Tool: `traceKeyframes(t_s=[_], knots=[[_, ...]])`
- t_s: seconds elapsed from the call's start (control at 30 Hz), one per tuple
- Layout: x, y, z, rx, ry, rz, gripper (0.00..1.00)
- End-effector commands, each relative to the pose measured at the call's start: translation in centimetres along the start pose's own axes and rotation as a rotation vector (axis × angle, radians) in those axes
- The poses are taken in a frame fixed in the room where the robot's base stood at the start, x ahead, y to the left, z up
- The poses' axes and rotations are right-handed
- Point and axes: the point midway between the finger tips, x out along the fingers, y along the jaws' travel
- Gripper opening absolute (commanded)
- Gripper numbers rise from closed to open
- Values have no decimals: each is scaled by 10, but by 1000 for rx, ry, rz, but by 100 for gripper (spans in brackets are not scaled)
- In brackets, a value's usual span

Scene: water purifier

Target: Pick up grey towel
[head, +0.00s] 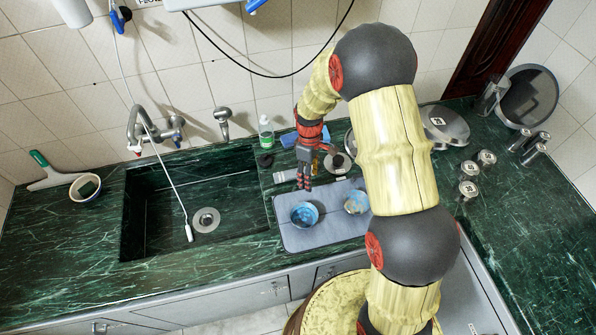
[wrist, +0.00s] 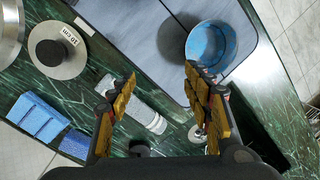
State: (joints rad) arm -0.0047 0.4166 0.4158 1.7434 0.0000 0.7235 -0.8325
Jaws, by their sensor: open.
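A grey towel (head: 330,235) lies flat on the green counter to the right of the sink, with two bowls standing on it. It also shows at the top of the wrist view (wrist: 140,35). One blue bowl (head: 304,214) is on its left part, and another bowl (head: 356,202) is on its right part, close to my arm. My gripper (head: 304,182) is above the towel's back left edge, pointing down. In the wrist view its fingers (wrist: 160,74) are apart with nothing between them. My arm hides the towel's right side in the head view.
The sink (head: 165,215) is to the left. A white tube (wrist: 145,117) lies behind the towel, near blue sponges (wrist: 36,116). A green-labelled bottle (head: 266,132) stands at the back. A pan lid (head: 445,124) and several small jars (head: 468,170) are to the right.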

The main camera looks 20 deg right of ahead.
Motion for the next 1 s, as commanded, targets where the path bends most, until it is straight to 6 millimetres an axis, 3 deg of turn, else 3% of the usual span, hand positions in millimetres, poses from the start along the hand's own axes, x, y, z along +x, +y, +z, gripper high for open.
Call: traceKeyframes(t_s=[0.03,0.13,0.33,0.6,1.0], knots=[[12,9,-8,-71,3,3,50],[22,28,-26,-225,22,30,50],[6,61,-56,-515,64,123,50],[7,65,-60,-727,59,151,50],[40,69,-66,-734,58,149,50]])
